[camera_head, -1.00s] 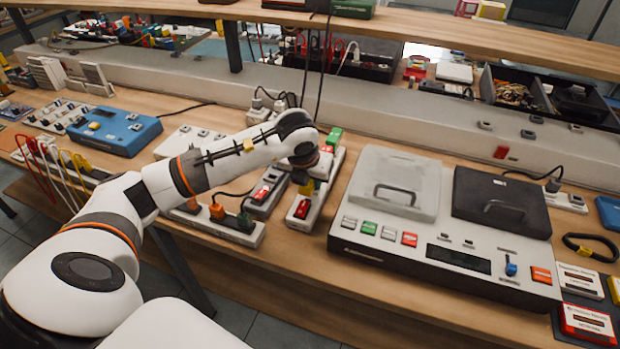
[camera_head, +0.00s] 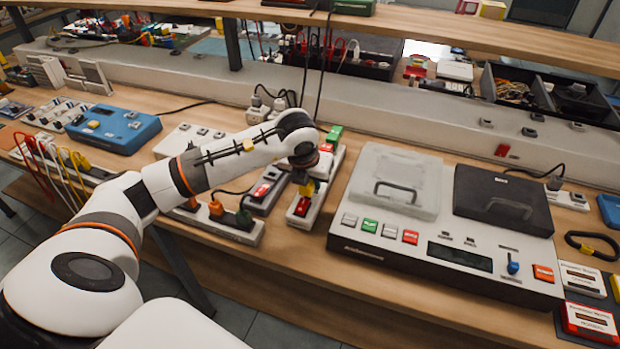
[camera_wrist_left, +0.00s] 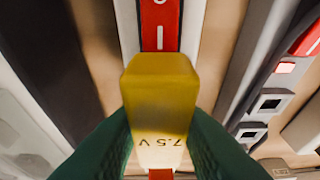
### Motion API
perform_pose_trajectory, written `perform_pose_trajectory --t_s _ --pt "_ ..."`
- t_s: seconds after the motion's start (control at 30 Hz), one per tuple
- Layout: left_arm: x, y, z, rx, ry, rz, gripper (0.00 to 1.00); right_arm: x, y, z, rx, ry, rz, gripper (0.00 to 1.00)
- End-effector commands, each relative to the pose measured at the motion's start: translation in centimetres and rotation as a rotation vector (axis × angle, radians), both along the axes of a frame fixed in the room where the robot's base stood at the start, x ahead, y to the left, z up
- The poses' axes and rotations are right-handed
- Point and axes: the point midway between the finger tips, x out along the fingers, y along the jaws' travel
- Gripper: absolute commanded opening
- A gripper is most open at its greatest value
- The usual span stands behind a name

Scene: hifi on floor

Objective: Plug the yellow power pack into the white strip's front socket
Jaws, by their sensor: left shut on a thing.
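The yellow power pack (camera_wrist_left: 160,88), marked "7.5 V", is held between the dark green fingers of my left gripper (camera_wrist_left: 160,145) in the left wrist view. In the head view the pack (camera_head: 306,188) shows as a small yellow patch under my left gripper (camera_head: 304,174), above the white strip (camera_head: 297,219). The strip's red rocker switch (camera_wrist_left: 160,22) is just beyond the pack in the wrist view. The pack hides the front socket, and I cannot tell whether it touches the strip. My right gripper is not in view.
A grey strip (camera_head: 262,200) with a red switch lies close on the left. A large white console (camera_head: 345,232) stands on the right. A green plug (camera_head: 334,134) is near the white strip's far end. Black cables (camera_head: 322,70) hang behind.

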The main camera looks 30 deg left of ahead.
Motion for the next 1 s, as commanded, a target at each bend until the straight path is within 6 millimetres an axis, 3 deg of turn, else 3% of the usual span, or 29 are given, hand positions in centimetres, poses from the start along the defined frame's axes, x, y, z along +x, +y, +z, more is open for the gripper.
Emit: perform_pose_trajectory --t_s 1.0 --pt "-0.03 -0.03 -0.21 0.000 0.002 0.000 0.07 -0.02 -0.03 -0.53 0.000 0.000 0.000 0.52"
